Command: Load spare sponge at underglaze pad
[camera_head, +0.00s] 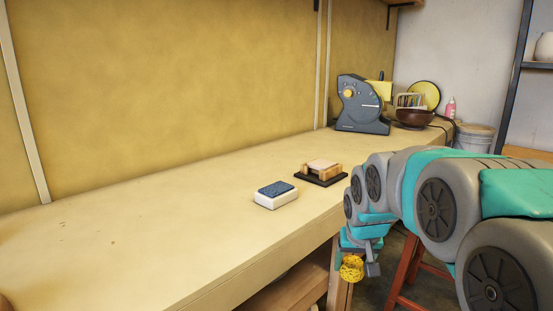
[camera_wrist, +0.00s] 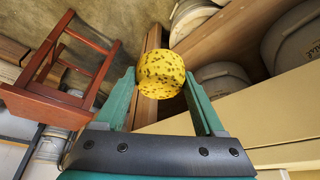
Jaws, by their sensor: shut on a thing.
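A round yellow sponge with dark specks (camera_head: 351,269) is held between the fingers of my gripper (camera_head: 359,261), off the front edge of the bench and below its top. In the wrist view the sponge (camera_wrist: 161,73) sits between the two green fingertips of my gripper (camera_wrist: 160,84). A white block-shaped tray with a dark blue pad on top (camera_head: 276,194) stands on the bench, up and left of my gripper; it looks like the underglaze pad. It is not visible in the wrist view.
A wooden holder on a black base (camera_head: 320,173) stands right of the pad. A grey machine (camera_head: 362,104) and a brown bowl (camera_head: 412,117) stand at the bench's far end. The bench's left part is clear. A red stool (camera_wrist: 62,80) and buckets (camera_wrist: 225,85) are below.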

